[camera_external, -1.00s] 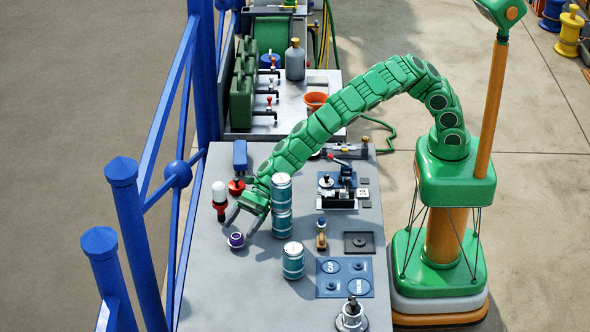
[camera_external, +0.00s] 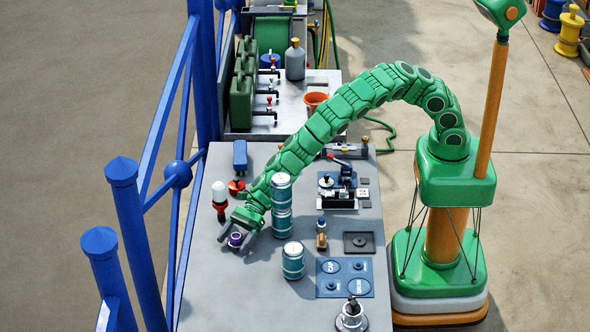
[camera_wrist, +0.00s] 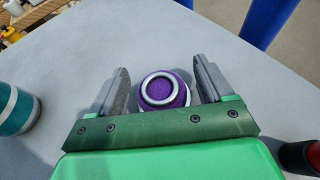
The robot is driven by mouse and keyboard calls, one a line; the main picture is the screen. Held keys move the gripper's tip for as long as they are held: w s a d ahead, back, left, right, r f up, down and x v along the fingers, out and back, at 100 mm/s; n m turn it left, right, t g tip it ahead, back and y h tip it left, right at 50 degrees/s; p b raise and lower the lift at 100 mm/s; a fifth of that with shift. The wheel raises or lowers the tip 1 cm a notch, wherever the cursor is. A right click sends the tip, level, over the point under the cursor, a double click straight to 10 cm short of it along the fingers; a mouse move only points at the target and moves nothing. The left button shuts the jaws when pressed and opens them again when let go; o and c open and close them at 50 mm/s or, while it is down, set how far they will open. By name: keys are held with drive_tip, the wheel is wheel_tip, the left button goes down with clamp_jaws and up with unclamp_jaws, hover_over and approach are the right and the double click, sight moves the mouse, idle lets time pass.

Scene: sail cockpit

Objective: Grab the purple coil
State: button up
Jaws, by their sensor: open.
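The purple coil (camera_external: 236,240) sits on the grey table near its left edge. In the wrist view the coil (camera_wrist: 163,90) is a purple ring with a silvery rim and centre ring. My gripper (camera_external: 235,243) is low over the table with its fingers around the coil. In the wrist view my gripper (camera_wrist: 162,86) is open, one grey finger on each side of the coil. A gap shows between each finger and the coil. The coil's near edge is partly hidden by the gripper's green front plate.
Stacked teal and white cans (camera_external: 281,205) stand just right of my gripper, with another can (camera_external: 292,260) nearer the front. A red and white bottle-like item (camera_external: 219,203) stands close on the left. Blue railing (camera_external: 170,200) runs along the table's left side. The table's front left is clear.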

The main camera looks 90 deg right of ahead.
drive_tip(key=shift+w+a+f, duration=0.15)
drive_tip(key=shift+a, duration=0.05)
drive_tip(key=c, duration=1)
